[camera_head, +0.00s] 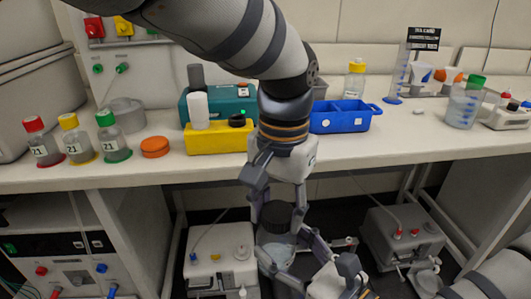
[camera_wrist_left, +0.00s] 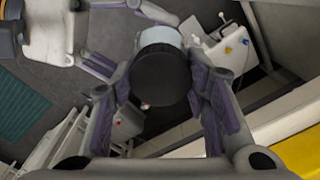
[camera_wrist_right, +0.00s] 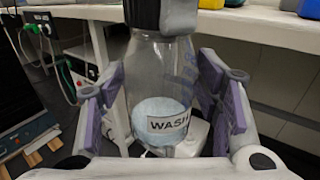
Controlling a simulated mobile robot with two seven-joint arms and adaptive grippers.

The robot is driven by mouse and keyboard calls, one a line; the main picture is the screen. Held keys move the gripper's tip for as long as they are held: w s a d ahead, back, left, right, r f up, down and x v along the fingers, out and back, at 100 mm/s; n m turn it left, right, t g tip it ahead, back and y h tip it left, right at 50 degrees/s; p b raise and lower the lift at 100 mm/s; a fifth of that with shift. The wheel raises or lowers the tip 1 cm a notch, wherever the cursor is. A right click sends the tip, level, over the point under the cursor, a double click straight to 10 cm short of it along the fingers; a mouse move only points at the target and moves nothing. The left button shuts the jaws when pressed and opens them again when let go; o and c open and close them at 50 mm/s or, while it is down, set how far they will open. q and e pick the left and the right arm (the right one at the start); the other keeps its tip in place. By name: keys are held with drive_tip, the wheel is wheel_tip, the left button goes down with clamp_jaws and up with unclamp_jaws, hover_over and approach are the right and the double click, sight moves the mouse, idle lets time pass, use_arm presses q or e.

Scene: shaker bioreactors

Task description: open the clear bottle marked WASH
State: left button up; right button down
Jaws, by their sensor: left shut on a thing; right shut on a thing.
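The clear bottle (camera_wrist_right: 160,85) has a WASH label and pale blue liquid low inside. It is held upright in the air in front of the bench. Its dark cap (camera_wrist_left: 162,75) is on the bottle's top. My left gripper (camera_head: 275,205) comes from above, and its fingers are shut on the cap's sides. My right gripper (camera_head: 300,262) is lower and shut on the bottle body, with a finger on each side in the right wrist view (camera_wrist_right: 165,100). In the head view the bottle (camera_head: 274,245) is partly hidden by the fingers.
The bench (camera_head: 400,150) lies behind the grippers. On it are several capped bottles at the left, a yellow rack (camera_head: 215,140) and a blue bin (camera_head: 340,117). Two white devices (camera_head: 220,262) stand below the bench on either side.

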use_arm(q)
drive_tip(key=shift+r, duration=0.15)
drive_tip(key=shift+r, duration=0.95)
